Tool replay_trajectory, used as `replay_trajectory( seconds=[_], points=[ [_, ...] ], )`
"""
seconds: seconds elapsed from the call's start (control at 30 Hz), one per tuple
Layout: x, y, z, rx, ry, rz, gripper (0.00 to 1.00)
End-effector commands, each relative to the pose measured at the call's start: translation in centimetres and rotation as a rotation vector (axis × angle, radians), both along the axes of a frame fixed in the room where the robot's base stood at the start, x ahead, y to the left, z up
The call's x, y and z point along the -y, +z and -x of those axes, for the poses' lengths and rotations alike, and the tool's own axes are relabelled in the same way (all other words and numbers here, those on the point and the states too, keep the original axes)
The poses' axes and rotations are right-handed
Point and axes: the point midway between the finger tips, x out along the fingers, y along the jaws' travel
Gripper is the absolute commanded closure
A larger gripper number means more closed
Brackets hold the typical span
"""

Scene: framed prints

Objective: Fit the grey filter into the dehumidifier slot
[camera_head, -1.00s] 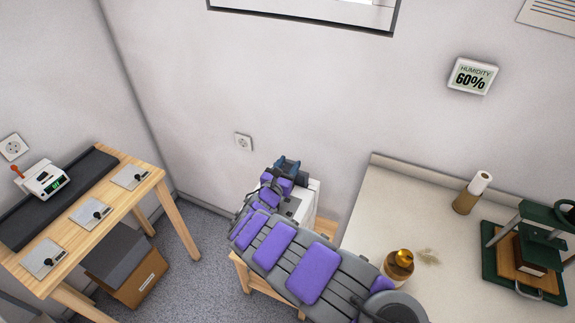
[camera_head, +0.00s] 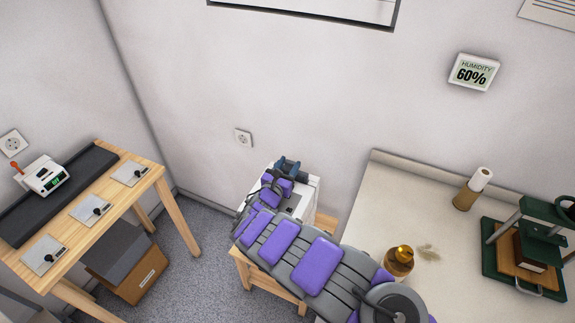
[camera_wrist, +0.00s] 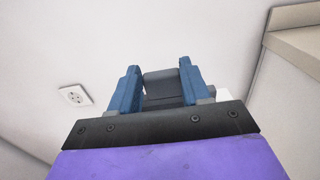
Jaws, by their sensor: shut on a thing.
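The dehumidifier (camera_head: 294,206) is a white box on a small wooden stand, partly hidden behind my arm. A bit of white at the right of my gripper in the wrist view (camera_wrist: 222,95) may be its edge. My gripper (camera_head: 288,166) is at the dehumidifier's far upper side. In the wrist view its two blue fingers (camera_wrist: 159,90) are shut on a dark grey block, the grey filter (camera_wrist: 162,84). The slot is hidden, so I cannot tell whether the filter is in it or above it.
A pale counter (camera_head: 370,210) at right holds an amber bottle (camera_head: 398,262), a brown-and-white roller (camera_head: 473,190) and a green press (camera_head: 530,250). A wooden bench (camera_head: 150,178) stands at left, with a cardboard box (camera_head: 135,280) below. The wall has an outlet (camera_head: 243,137) and a humidity display (camera_head: 474,73) reading 60%.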

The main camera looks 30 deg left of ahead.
Motion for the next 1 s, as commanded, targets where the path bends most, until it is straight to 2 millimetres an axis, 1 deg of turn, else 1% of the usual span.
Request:
replay_trajectory(
  seconds=[0.13, 0.27, 1.0],
  points=[
    [0.0, -0.4, 0.0, -0.001, -0.001, 0.0, 0.89],
    [0.0, -0.3, 0.0, -0.001, 0.0, 0.001, 0.89],
    [0.0, 2.4, 0.0, -0.001, 0.001, 0.0, 0.89]
  ],
)
